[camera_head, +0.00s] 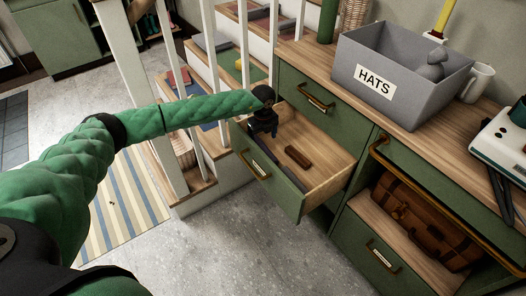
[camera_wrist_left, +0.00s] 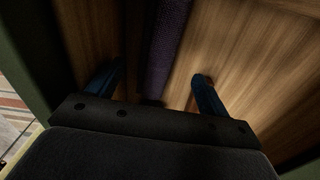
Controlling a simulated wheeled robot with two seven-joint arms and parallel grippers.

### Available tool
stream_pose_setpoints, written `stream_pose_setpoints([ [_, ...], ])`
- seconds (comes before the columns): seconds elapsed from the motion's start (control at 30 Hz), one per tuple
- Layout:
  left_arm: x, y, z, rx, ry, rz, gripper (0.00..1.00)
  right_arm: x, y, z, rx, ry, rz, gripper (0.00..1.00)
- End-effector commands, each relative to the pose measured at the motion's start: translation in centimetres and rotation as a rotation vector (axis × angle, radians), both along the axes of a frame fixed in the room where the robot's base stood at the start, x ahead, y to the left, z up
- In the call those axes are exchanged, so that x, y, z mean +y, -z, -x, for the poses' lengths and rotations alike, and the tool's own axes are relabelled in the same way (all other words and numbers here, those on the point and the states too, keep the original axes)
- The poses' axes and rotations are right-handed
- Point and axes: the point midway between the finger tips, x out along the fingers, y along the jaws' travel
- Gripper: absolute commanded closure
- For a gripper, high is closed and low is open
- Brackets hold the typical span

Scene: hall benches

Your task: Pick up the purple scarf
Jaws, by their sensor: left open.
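My left gripper (camera_head: 264,124) reaches down into the open drawer (camera_head: 325,172) of the green cabinet. In the left wrist view its two blue fingers are apart, and the gripper (camera_wrist_left: 159,72) is open. The purple scarf (camera_wrist_left: 168,42) shows there as a narrow dark purple band running up between the fingers over the wooden drawer bottom. I see no clear contact with either finger. My right gripper is not in view.
A small brown block (camera_head: 297,157) lies in the drawer, right of my gripper. The grey HATS bin (camera_head: 400,78) and a white mug (camera_head: 477,83) stand on the counter. A brown suitcase (camera_head: 420,215) sits in the lower opening. White stair railings (camera_head: 207,75) stand close behind my arm.

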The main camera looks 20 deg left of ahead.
Motion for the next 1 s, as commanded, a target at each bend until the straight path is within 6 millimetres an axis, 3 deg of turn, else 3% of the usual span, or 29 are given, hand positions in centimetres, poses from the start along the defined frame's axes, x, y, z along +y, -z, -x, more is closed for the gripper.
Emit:
stream_pose_setpoints([
  [0.27, 0.0, 1.9, 0.0, -0.001, 0.0, -0.001, 0.21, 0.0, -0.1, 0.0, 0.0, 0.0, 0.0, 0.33],
  [0.6, 0.0, 6.4, 0.0, 0.0, 0.0, 0.0, 0.21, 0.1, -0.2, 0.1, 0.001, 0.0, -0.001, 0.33],
  [0.87, 0.0, 6.9, 0.0, -0.001, 0.0, 0.0, 0.21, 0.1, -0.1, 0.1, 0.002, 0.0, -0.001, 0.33],
  [1.0, 0.0, 6.9, 0.0, -0.001, 0.0, -0.001, 0.44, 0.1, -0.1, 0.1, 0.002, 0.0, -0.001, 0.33],
])
